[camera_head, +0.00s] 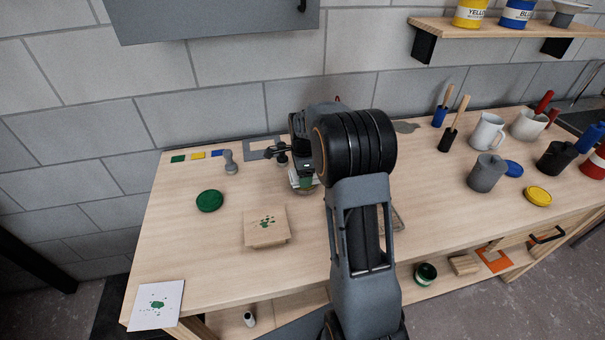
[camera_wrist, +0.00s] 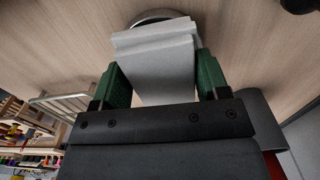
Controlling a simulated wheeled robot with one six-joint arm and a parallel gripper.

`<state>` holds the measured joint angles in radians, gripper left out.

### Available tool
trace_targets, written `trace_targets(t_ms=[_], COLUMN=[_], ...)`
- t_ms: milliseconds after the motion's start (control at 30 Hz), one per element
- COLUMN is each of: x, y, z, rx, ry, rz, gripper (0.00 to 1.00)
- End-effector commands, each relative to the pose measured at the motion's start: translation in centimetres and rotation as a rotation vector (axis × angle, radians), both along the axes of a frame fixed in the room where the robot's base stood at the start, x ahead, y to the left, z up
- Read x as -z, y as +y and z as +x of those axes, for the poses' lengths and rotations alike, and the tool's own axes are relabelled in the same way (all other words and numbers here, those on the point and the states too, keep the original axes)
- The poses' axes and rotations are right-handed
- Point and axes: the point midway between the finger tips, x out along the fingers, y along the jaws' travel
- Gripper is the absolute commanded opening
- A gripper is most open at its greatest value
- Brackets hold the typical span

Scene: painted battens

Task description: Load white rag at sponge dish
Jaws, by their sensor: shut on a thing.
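A folded white rag (camera_wrist: 155,68) is held between the green fingers of my gripper (camera_wrist: 160,78) in the wrist view. In the head view my gripper (camera_head: 304,181) is near the middle of the bench, and a small part of the pale rag (camera_head: 294,179) shows beside it. A round, metal-rimmed dish (camera_wrist: 152,16), apparently the sponge dish, lies just beyond the rag in the wrist view. The rag covers most of it, and I cannot tell whether they touch. In the head view my arm and gripper hide most of this spot.
A wooden block (camera_head: 266,227) with green paint marks and a green lid (camera_head: 210,201) lie left of my gripper. A grey stamp-like tool (camera_head: 230,163) stands behind them. Mugs, including a grey one (camera_head: 487,172), stand at the right. The bench's left front is mostly clear.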

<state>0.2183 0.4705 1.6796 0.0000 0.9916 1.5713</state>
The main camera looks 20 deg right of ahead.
Motion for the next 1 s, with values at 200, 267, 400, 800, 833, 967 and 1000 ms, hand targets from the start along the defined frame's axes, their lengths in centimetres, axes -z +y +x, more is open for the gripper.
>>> trace_targets(t_ms=[200,267,400,800,833,967,1000], x=[0.33,0.40,0.57,0.83,0.83,0.84,0.85], y=[0.00,0.00,0.00,0.00,0.00,0.00,0.00], z=[-0.01,-0.01,-0.01,-0.01,-0.01,-0.01,-0.01], rx=[0.000,0.000,0.000,0.000,0.000,0.000,0.000], ry=[0.000,0.000,0.001,0.000,0.000,0.000,0.000], rz=[0.000,0.000,0.000,0.000,0.000,0.000,0.000], gripper=[0.50,0.50,0.50,0.50,0.50,0.50,0.50])
